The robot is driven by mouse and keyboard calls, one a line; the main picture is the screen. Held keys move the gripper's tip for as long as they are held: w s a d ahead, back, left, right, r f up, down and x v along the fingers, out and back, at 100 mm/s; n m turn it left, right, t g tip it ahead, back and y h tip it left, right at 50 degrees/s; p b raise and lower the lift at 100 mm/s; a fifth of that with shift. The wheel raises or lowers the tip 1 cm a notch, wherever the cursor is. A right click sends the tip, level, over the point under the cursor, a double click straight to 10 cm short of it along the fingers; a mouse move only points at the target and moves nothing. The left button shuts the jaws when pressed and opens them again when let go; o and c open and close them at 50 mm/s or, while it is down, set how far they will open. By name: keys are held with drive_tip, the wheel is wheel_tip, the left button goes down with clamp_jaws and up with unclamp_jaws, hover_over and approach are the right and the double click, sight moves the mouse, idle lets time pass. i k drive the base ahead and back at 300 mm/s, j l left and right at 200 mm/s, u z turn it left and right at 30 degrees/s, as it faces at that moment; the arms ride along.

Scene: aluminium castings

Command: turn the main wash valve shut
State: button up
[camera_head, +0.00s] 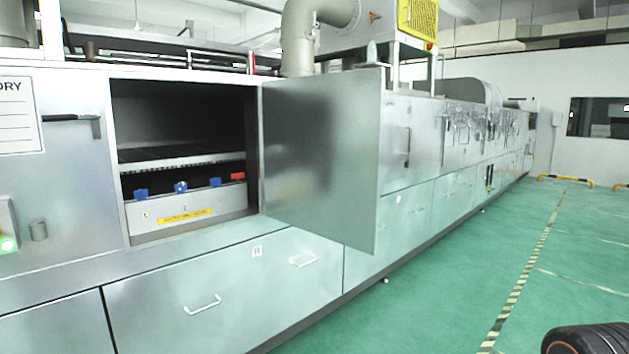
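A row of valve handles sits in an open compartment of the long metal machine. Three are blue: a left one (141,194), a middle one (181,187) and a right one (215,182). A red handle (238,176) is at the row's right end and looks turned sideways. I cannot tell which is the main wash valve. A panel (150,226) below the handles carries a yellow label (186,215) and small tags, too small to read.
The compartment's door (320,150) stands open, swung out to the right of the valves. A shelf or grate (180,153) lies above the handles. Drawer handles (203,304) stick out of the lower front.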

sight(237, 176)
drive_tip(key=i+l, duration=0.75)
drive_tip(key=i, duration=0.15)
drive_tip(key=i+l, duration=0.75)
drive_tip(key=i, duration=0.2)
drive_tip(key=i+l, duration=0.7)
drive_tip(key=i, duration=0.2)
drive_tip(key=i+l+u, duration=0.1)
drive_tip(key=u, duration=0.35)
drive_tip(key=i+l+u, duration=0.15)
drive_tip(key=u, duration=0.3)
drive_tip(key=l+u, duration=0.25)
drive_tip(key=u, duration=1.35)
drive_tip(key=k+j+z, duration=0.15)
drive_tip(key=j, duration=0.2)
drive_tip(key=k+j+z, duration=0.2)
drive_tip(key=j, duration=0.15)
drive_tip(key=j+z, duration=0.15)
drive_tip(key=j, duration=0.2)
drive_tip(key=i+j+u, duration=0.15)
drive_tip(key=u, duration=0.2)
drive_tip(key=i+j+u, duration=0.45)
drive_tip(key=u, duration=0.25)
